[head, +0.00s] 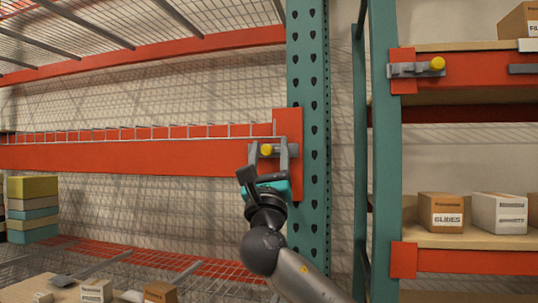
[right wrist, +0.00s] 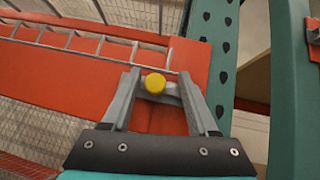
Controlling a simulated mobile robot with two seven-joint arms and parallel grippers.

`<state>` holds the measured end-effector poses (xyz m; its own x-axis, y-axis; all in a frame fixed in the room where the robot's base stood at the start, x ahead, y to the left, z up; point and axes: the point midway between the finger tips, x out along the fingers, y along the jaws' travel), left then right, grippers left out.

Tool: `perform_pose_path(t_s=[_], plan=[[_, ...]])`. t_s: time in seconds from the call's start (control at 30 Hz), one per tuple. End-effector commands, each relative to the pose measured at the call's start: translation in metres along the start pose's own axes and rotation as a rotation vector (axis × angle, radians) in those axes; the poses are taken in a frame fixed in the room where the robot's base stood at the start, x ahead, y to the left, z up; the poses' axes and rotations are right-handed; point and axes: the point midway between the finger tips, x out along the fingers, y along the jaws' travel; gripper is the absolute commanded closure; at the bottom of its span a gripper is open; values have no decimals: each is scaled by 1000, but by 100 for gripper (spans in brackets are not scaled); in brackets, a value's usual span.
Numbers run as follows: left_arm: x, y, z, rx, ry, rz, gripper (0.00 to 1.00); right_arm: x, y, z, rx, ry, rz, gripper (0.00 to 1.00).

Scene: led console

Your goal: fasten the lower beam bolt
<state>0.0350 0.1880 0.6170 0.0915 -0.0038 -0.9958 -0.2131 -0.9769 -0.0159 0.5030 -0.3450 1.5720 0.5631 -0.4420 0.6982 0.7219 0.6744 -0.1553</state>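The lower yellow bolt (head: 266,149) sits at the right end plate of the orange beam (head: 120,157), beside the teal upright (head: 308,100). In the right wrist view the yellow bolt head (right wrist: 155,83) shows with a grey bar behind it. My right gripper (head: 269,146) is in front of the plate, its fingers open on either side of the bolt. In the right wrist view a gap shows between the bolt head and each finger of the gripper (right wrist: 158,76). My left gripper is not in view.
Another yellow bolt (head: 437,63) sits on a grey bracket on the upper right beam. Boxes (head: 441,211) stand on the right shelf. Coloured boxes (head: 32,208) are stacked at the left. A wire deck runs along the beam's top edge.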

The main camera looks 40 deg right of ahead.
Motion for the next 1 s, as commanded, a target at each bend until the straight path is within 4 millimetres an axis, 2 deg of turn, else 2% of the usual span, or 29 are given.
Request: perform_pose_path(t_s=[0.17, 0.27, 0.7, 0.83, 1.0], plan=[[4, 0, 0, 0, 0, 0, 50, -12, 1, -1, 1, 0, 2, 41], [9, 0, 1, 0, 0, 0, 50, -28, 1, -2, 1, 0, 4, 41], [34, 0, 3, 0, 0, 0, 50, -125, 1, -2, 1, 1, 3, 41], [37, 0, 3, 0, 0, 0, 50, -142, 1, -1, 1, 1, 2, 41], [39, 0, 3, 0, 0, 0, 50, -152, 0, -1, -1, 1, 0, 41]])
